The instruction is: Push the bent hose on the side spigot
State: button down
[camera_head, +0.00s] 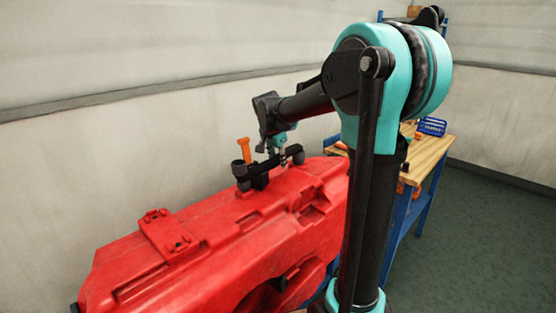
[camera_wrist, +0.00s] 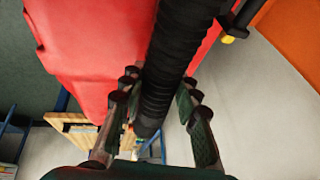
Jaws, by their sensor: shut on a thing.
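A black ribbed hose (camera_wrist: 170,60) runs down the middle of the wrist view, between the two fingers of my gripper (camera_wrist: 160,112), which is shut on it. The hose's lower end shows past the fingers; its upper part leaves the picture. In the head view my gripper (camera_head: 281,161) is small, pointing down at a dark bar-like part above the red tank (camera_head: 215,235). I cannot tell there how much of that dark part is hose. The side spigot cannot be made out in either view.
An orange upright part (camera_head: 243,149) stands beside the dark fitting on the tank top. A wooden workbench (camera_head: 428,155) with blue legs and a blue bin (camera_head: 432,126) stands behind my arm. The pale wall runs close behind the tank. Green floor at right is clear.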

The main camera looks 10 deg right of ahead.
jog(key=shift+f, duration=0.4)
jog(key=shift+r, duration=0.1)
dwell(0.8)
jog(key=c, duration=1)
grip_release()
jog(key=shift+c, duration=0.2)
jog(key=shift+o, duration=0.6)
jog(key=o, duration=0.4)
jog(key=shift+c, duration=0.2)
jog(key=shift+v, duration=2.25)
